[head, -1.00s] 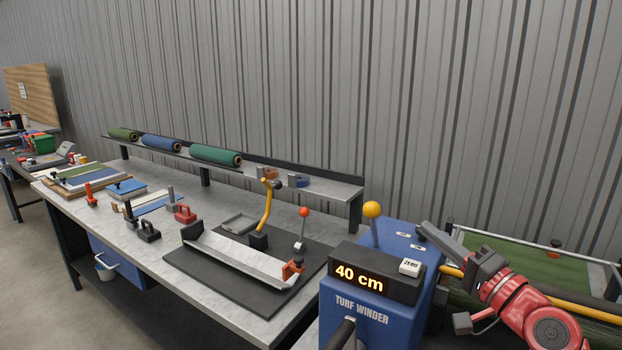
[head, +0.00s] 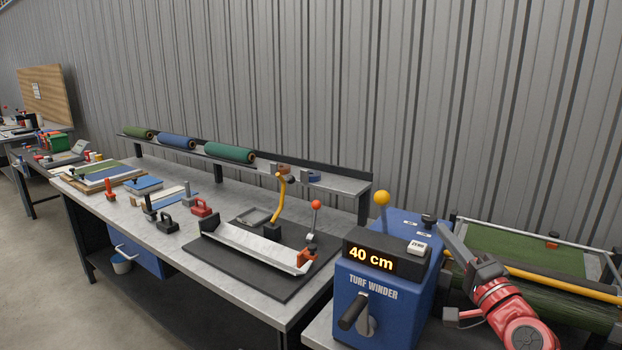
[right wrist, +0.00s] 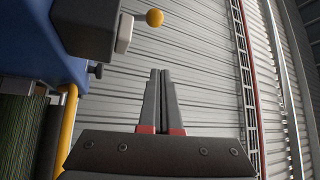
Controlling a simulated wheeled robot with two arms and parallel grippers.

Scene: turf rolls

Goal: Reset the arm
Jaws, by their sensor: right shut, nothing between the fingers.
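My right gripper (head: 443,230) is at the right of the head view, on the end of my red arm. It is raised beside the turf winder, over the near edge of the turf bed. In the right wrist view its two fingers (right wrist: 161,72) lie together with nothing between them. The blue turf winder (head: 372,300) has a display (head: 371,257) that reads 40 cm, a white zero button (head: 417,247) and a yellow-knobbed lever (head: 381,199). The winder also shows in the right wrist view (right wrist: 40,45), at the upper left. My left gripper is not in view.
A green turf bed (head: 515,245) with a yellow bar (head: 560,283) lies right of the winder. Left is a long workbench (head: 215,268) with a metal trough (head: 255,247) and hand tools. Turf rolls (head: 229,153) lie on its back shelf.

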